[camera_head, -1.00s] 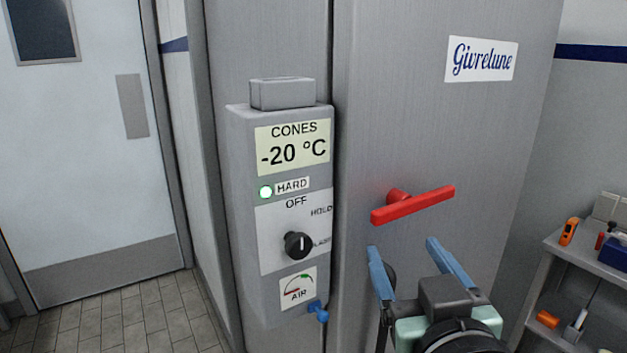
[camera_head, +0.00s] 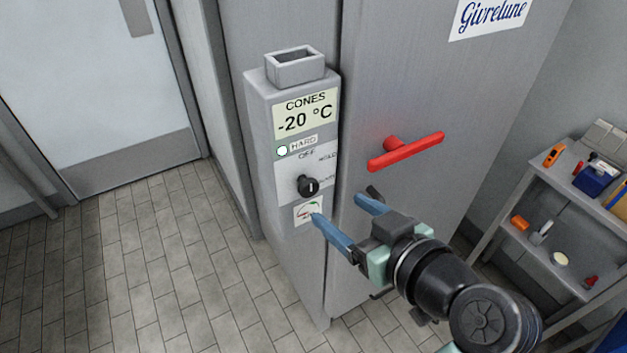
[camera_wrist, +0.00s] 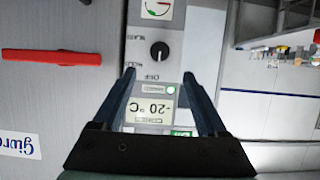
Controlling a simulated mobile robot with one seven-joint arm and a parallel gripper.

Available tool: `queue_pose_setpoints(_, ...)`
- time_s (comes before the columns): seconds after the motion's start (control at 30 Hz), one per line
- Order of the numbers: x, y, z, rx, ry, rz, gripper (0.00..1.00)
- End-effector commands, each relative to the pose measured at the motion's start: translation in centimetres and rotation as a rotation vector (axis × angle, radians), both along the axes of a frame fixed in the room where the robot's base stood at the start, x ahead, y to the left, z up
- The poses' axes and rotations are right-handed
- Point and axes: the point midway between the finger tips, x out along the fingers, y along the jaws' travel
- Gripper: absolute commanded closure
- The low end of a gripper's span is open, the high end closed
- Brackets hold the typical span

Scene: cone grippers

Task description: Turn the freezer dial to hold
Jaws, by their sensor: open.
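The freezer dial (camera_head: 308,186) is a round black knob on the grey control box. Its white mark looks in line with the OFF label above it. The HOLD label (camera_head: 327,156) is at the dial's upper right, with another label below it. In the wrist view the panel is upside down, and the dial (camera_wrist: 160,51) shows beyond the fingertips. My gripper (camera_head: 338,207) is open and empty, its blue fingers pointing at the box from the lower right, apart from the dial. In the wrist view my gripper (camera_wrist: 159,73) frames the panel around the OFF label.
A red door handle (camera_head: 406,151) sticks out right of the box. An open-topped grey holder (camera_head: 295,68) sits on the box. A small gauge (camera_head: 307,211) lies below the dial. A shelf (camera_head: 560,190) with tools stands at the right. The tiled floor at left is clear.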

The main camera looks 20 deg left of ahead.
Motion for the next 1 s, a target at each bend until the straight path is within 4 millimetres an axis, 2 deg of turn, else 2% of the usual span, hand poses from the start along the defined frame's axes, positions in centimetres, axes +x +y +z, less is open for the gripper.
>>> queue_pose_setpoints(0.2, 2.6, 3.6, -1.6, 0.000, 0.003, 0.004, 0.25)
queue_pose_setpoints(0.43, 4.9, 6.3, -3.1, -0.001, 0.002, 0.001, 0.25)
queue_pose_setpoints(0.63, 5.7, 7.3, -3.7, 0.000, -0.001, -0.002, 0.25)
queue_pose_setpoints(0.9, 5.8, 7.4, -3.9, -0.001, -0.002, -0.002, 0.25)
queue_pose_setpoints(0.93, 5.8, 7.4, -3.9, -0.001, -0.002, -0.002, 0.27)
queue_pose_setpoints(1.0, 5.8, 7.4, -3.9, -0.001, -0.002, -0.002, 0.39)
